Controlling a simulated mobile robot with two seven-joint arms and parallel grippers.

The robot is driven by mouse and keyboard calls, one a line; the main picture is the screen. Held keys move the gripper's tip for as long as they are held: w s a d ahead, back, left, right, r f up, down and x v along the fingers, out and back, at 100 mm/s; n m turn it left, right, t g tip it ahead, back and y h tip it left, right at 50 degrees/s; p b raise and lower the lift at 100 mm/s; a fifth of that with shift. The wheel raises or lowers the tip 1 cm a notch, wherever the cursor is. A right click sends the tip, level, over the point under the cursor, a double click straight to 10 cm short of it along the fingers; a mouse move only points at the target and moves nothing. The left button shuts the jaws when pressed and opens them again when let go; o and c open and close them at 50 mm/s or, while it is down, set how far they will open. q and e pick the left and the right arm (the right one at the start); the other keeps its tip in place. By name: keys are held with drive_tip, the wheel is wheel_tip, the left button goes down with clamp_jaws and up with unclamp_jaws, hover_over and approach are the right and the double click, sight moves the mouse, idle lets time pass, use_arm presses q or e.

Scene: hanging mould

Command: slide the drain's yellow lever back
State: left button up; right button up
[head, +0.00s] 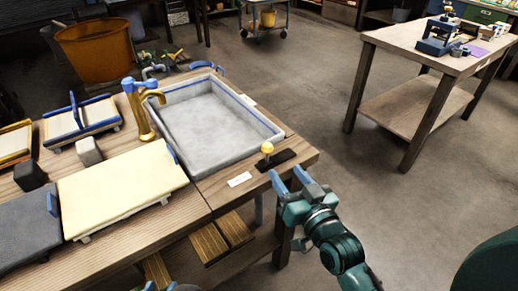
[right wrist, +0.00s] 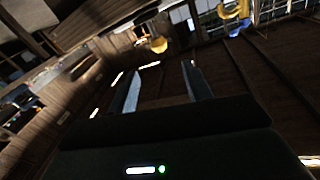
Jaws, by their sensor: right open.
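The drain's yellow lever (head: 267,148) is a small yellow knob rising from a dark slotted plate (head: 284,157) at the near right corner of the sink bench. The grey sink basin (head: 210,125) lies just behind it. My right gripper (head: 286,176) has its blue fingers spread and empty, just in front of the plate at the bench edge, apart from the lever. In the dark right wrist view, a yellow knob, seemingly the lever (right wrist: 159,45), shows beyond and between the open fingers (right wrist: 161,82).
A gold tap (head: 142,110) with a blue handle stands left of the basin. A white label (head: 239,179) lies left of the plate. A cream board (head: 120,188) covers the bench's near left. An orange bucket (head: 95,52) stands behind. Open floor separates the bench from another table (head: 440,50).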

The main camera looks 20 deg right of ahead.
sight(267, 154)
drive_tip(key=w, duration=0.4)
drive_tip(key=w+a, duration=0.1)
drive_tip(key=w, duration=0.3)
drive_tip(key=w+a, duration=0.1)
drive_tip(key=w, duration=0.4)
drive_tip(key=shift+w+f+b, duration=0.1)
drive_tip(key=shift+f+b, duration=0.2)
drive_tip(key=shift+b, duration=0.05)
clamp_jaws()
